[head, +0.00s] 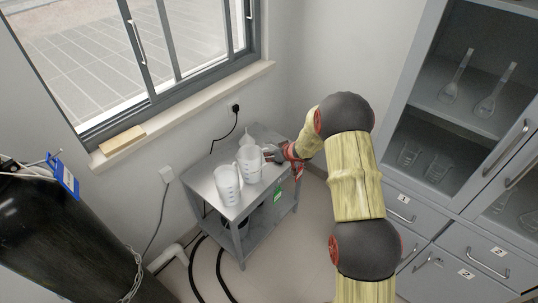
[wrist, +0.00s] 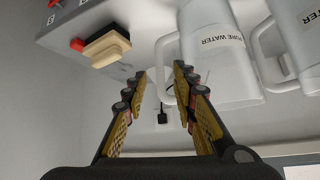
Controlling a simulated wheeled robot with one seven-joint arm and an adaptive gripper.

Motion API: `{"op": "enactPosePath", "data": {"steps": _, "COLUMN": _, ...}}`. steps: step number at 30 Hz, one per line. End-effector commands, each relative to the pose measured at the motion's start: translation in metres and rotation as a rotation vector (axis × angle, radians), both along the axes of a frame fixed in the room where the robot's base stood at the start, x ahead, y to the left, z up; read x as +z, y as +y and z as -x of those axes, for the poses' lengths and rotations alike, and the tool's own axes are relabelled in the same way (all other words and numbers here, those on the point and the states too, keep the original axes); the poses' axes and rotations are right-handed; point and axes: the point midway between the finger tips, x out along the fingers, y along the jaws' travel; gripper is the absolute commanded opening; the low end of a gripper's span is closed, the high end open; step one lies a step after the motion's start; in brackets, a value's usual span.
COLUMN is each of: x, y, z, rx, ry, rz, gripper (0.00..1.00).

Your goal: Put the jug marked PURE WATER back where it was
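A second jug (wrist: 305,35) with a similar label is cut off at the right edge. My gripper (wrist: 160,72) is open, its fingertips apart near the handle. I cannot tell whether the handle is between them.
A clear funnel-like vessel (head: 248,138) stands at the table's back. A grey panel with a red and a tan part (wrist: 105,48) shows in the wrist view. A dark gas cylinder (head: 65,240) stands at left, and a glassware cabinet (head: 420,75) at right. The wall and window are behind.

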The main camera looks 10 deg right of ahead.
Motion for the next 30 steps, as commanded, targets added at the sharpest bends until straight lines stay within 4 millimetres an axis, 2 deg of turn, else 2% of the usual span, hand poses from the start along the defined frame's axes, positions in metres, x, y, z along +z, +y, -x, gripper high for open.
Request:
{"op": "enactPosePath", "data": {"steps": 1, "x": 0.012, "y": -0.003, "z": 0.008, "rx": -0.002, "ry": 0.000, "rz": -0.001, "gripper": 0.28}}
{"op": "enactPosePath", "data": {"steps": 3, "x": 0.022, "y": -0.006, "z": 0.017, "rx": -0.002, "ry": 0.000, "rz": -0.001, "gripper": 0.28}}
{"op": "enactPosePath", "data": {"steps": 9, "x": 0.041, "y": -0.014, "z": 0.038, "rx": -0.001, "ry": 0.001, "rz": -0.001, "gripper": 0.28}}
{"op": "enactPosePath", "data": {"steps": 14, "x": 0.050, "y": -0.016, "z": 0.045, "rx": -0.002, "ry": 0.000, "rz": 0.002, "gripper": 0.28}}
{"op": "enactPosePath", "data": {"steps": 17, "x": 0.065, "y": -0.020, "z": 0.046, "rx": -0.016, "ry": -0.010, "rz": 0.021, "gripper": 0.28}}
{"op": "enactPosePath", "data": {"steps": 20, "x": 0.097, "y": -0.027, "z": 0.048, "rx": -0.051, "ry": -0.026, "rz": 0.061, "gripper": 0.28}}
{"op": "enactPosePath", "data": {"steps": 23, "x": 0.141, "y": -0.037, "z": 0.056, "rx": -0.102, "ry": -0.040, "rz": 0.114, "gripper": 0.28}}
{"op": "enactPosePath", "data": {"steps": 26, "x": 0.183, "y": -0.046, "z": 0.072, "rx": -0.154, "ry": -0.045, "rz": 0.163, "gripper": 0.28}}
{"op": "enactPosePath", "data": {"steps": 30, "x": 0.237, "y": -0.054, "z": 0.103, "rx": -0.225, "ry": -0.041, "rz": 0.215, "gripper": 0.28}}
